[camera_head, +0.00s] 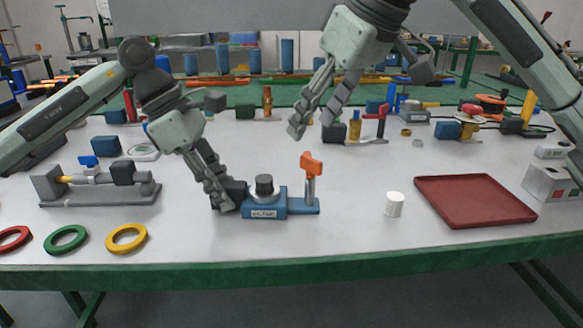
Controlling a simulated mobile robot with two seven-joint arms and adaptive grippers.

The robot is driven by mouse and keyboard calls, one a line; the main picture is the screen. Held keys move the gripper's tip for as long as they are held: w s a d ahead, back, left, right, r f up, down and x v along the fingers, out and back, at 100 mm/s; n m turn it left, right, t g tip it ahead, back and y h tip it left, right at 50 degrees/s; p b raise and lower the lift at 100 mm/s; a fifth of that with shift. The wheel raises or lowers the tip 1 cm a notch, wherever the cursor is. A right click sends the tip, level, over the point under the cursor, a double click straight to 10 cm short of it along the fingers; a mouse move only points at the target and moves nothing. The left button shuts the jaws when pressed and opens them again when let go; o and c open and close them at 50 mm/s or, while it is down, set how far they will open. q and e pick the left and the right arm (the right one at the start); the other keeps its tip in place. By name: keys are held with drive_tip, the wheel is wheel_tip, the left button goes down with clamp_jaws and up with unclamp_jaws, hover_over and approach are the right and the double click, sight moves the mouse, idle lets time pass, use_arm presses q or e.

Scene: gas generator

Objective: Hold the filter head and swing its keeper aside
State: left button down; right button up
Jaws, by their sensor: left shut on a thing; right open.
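The blue filter block (264,204), labelled FILTER, sits on the white table near the front middle. Its dark round head (264,186) stands on top. An orange-topped keeper (312,164) stands upright on a grey post at the right end of the blue base. My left gripper (225,200) is at the block's left side, shut on a dark part there. Its fingers partly hide that part. My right gripper (312,130) is open and empty, above and behind the keeper, apart from it.
A white cylinder (394,204) and a red tray (474,200) lie to the right. A grey valve fixture (100,184) stands at left. Red, green (66,240) and yellow (127,238) rings lie front left. Several small parts fill the back.

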use_arm(q)
drive_tip(key=c, duration=1.2)
unclamp_jaws()
